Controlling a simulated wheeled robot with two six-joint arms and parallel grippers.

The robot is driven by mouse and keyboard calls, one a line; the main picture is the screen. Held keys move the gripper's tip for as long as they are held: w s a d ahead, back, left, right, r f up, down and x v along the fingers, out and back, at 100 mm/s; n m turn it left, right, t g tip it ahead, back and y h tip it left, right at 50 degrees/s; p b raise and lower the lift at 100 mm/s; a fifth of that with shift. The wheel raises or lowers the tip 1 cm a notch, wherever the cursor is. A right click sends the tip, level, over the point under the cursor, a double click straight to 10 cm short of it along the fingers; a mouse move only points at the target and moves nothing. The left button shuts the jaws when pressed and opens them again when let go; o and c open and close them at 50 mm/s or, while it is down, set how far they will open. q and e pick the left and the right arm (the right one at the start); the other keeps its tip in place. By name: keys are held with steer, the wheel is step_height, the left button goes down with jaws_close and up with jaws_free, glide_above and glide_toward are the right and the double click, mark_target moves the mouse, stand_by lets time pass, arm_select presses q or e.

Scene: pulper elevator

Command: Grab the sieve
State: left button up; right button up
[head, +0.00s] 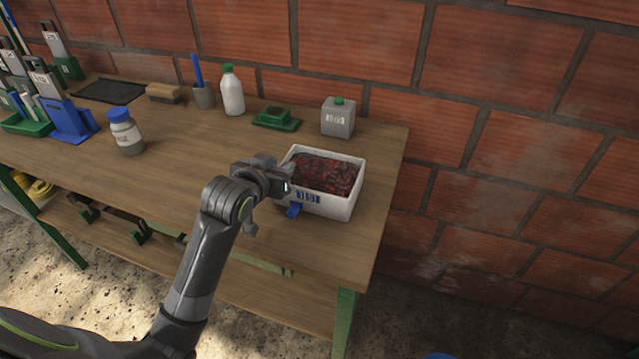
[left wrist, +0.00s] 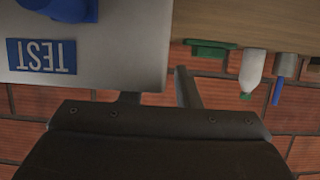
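I cannot pick out a sieve for certain in either view. A white box (head: 338,207) with a blue TEST label, filled with dark red berries, stands near the table's right end. It also shows at the upper left of the left wrist view (left wrist: 115,65). A blue part (head: 293,210) sticks out at its front left. My left gripper (head: 287,184) is at the box's left side. In the left wrist view its two fingers (left wrist: 158,95) are apart, one near the box's edge; whether they touch it I cannot tell. My right gripper is not in view.
The wooden table (head: 190,150) also bears a blue-lidded jar (head: 126,132), a white bottle (head: 232,92), a green scale (head: 277,118), a grey canister (head: 338,118), a grey cup (head: 203,97) and racks at the left. A brick wall (head: 480,100) stands behind. The table's middle is clear.

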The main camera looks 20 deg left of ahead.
arm_select(q)
steer(key=shift+w+f, duration=0.2)
steer(key=shift+w, duration=0.3)
jaws_close()
